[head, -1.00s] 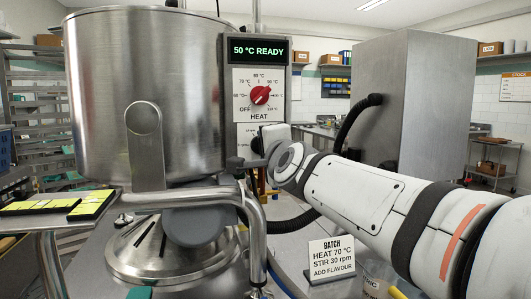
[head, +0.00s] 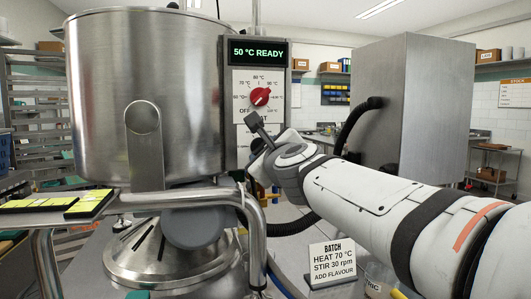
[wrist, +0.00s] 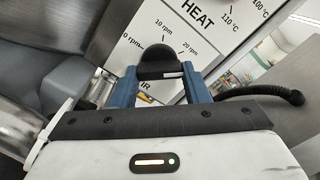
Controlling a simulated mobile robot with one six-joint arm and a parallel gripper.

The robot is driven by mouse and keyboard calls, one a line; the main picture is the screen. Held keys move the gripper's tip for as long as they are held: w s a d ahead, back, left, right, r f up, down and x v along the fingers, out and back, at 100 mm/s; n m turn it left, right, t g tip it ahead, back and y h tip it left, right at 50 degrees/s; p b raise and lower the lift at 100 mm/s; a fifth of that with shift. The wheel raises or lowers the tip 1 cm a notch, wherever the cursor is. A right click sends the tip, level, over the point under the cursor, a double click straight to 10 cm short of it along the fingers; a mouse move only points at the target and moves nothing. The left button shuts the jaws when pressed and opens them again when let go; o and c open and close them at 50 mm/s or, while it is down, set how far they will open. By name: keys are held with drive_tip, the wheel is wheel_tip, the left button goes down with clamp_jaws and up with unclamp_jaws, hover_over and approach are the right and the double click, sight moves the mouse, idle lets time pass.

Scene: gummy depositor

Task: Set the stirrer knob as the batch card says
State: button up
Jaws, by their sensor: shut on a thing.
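The stirrer knob (wrist: 157,58) is black and round-topped, on a white dial marked 0 rpm, 10 rpm and 20 rpm. In the wrist view, my gripper (wrist: 159,72) is shut on it, a blue finger on each side. A short white mark shows on the knob's right side; I cannot tell which speed it points to. The rest of the dial is hidden behind the gripper. In the head view my wrist hides the knob. The batch card (head: 332,262) reads HEAT 70 °C, STIR 30 rpm, ADD FLAVOUR.
The red heat knob (head: 260,97) sits above, below a display (head: 257,52) reading 50 °C READY. A big steel kettle (head: 145,70) stands left of the panel. A bent steel pipe (head: 250,225) runs in front. A black hose (head: 355,120) curves right of my wrist.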

drive_tip(key=shift+a+f+m+b, duration=0.1)
drive_tip(key=shift+m+b, duration=0.1)
drive_tip(key=shift+m, duration=1.9)
drive_tip(key=shift+a+m+b, duration=0.1)
drive_tip(key=shift+m+b, duration=0.1)
drive_tip(key=shift+m, duration=1.9)
drive_tip(key=o, duration=1)
drive_tip(key=shift+s, duration=0.1)
drive_tip(key=shift+p+v, duration=0.85)
drive_tip(key=shift+v, duration=3)
